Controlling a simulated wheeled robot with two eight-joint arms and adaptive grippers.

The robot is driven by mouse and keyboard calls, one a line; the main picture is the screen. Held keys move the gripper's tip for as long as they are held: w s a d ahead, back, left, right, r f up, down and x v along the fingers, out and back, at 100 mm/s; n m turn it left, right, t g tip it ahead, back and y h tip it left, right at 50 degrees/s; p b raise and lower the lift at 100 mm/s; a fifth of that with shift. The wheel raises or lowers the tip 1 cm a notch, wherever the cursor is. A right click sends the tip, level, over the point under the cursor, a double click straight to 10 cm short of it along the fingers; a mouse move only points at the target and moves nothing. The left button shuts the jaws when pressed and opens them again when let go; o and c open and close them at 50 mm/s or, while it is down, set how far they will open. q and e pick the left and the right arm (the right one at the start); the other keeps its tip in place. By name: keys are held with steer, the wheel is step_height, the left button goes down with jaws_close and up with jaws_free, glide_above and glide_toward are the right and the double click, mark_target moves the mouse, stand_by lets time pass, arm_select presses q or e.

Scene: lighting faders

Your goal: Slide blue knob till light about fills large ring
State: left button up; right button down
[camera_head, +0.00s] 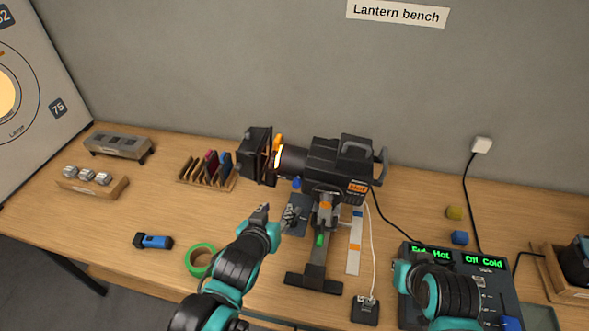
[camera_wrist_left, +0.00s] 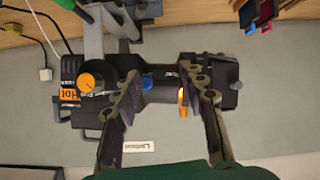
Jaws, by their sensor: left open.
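The blue knob (camera_head: 297,183) sits under the barrel of the black lantern (camera_head: 335,165). In the left wrist view the blue knob (camera_wrist_left: 147,82) shows between my fingers, nearer the left one. My left gripper (camera_head: 277,214) is open, below and in front of the barrel; its fingers also frame the barrel in the left wrist view (camera_wrist_left: 161,80). I cannot tell whether a finger touches the knob. The target board (camera_head: 45,60) at far left carries rings and a warm light spot (camera_head: 6,97); its left part is cut off. My right arm is over the control console (camera_head: 500,290); its fingers are unclear.
An orange tab (camera_head: 278,143) stands at the barrel's front beside the black shutter (camera_head: 255,155). A filter rack (camera_head: 208,172), green tape roll (camera_head: 200,260) and blue torch (camera_head: 153,241) lie to the left. Cables run right of the lantern stand (camera_head: 315,278).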

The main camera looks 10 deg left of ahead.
mark_target(296, 185)
arm_select(q)
steer(key=shift+t+h, duration=0.5)
steer(key=shift+t, duration=0.2)
steer(key=w+d, duration=0.1)
steer(key=w, duration=0.1)
steer(key=w+d+b, duration=0.1)
steer(key=w, duration=0.2)
steer(key=w+d+b, duration=0.1)
steer(key=w, duration=0.1)
steer(key=shift+w+d+r, duration=0.15)
steer(key=shift+d+r, duration=0.05)
steer(key=shift+r, duration=0.2)
steer(key=shift+w+f, duration=0.15)
steer(key=shift+w, duration=0.3)
arm_select(e)
steer(key=shift+s+f, duration=0.1)
steer(key=shift+f, duration=0.2)
arm_select(q)
jaws_close()
